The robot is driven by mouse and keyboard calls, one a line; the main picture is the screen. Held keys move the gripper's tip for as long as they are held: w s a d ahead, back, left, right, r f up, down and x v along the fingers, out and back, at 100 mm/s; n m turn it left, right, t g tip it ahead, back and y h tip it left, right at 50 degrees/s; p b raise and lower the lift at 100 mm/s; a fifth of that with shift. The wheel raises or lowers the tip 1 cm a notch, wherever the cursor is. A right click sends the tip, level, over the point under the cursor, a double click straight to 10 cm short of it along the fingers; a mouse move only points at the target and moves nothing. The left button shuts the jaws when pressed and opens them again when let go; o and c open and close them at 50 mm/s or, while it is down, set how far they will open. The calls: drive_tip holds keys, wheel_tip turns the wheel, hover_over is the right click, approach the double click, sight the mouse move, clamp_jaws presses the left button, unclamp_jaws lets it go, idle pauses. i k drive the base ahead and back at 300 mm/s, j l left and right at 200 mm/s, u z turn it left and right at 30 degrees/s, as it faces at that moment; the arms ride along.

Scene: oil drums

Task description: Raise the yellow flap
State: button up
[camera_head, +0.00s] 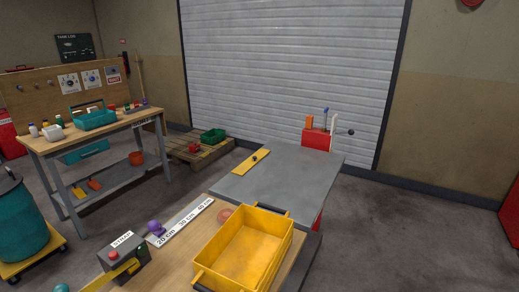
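Two flat yellow pieces show, and I cannot tell for sure which is the flap. One yellow strip (112,275) lies slanted across the front of a dark grey box labelled SIREN (123,256), at the lower left; the red button (113,255) on the box is uncovered. The other yellow strip (251,162), with a small dark knob on it, lies flat at the far left edge of the grey tabletop (280,180). My gripper is not in view.
A yellow open crate (243,252) with dark handles stands on the wooden top. A purple ball-like thing (154,227) and a ruler strip (182,221) lie beside it. A red box (318,139) stands at the back of the grey top, whose middle is clear.

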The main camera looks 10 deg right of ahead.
sight(244, 167)
drive_tip(key=i+l, duration=0.4)
drive_tip(key=i, duration=0.2)
drive_tip(key=i+l+u, duration=0.1)
drive_tip(key=i+l, duration=0.3)
drive_tip(key=i, duration=0.2)
drive_tip(key=i+l, duration=0.45)
drive_tip(key=i+u, duration=0.05)
drive_tip(key=i, duration=0.05)
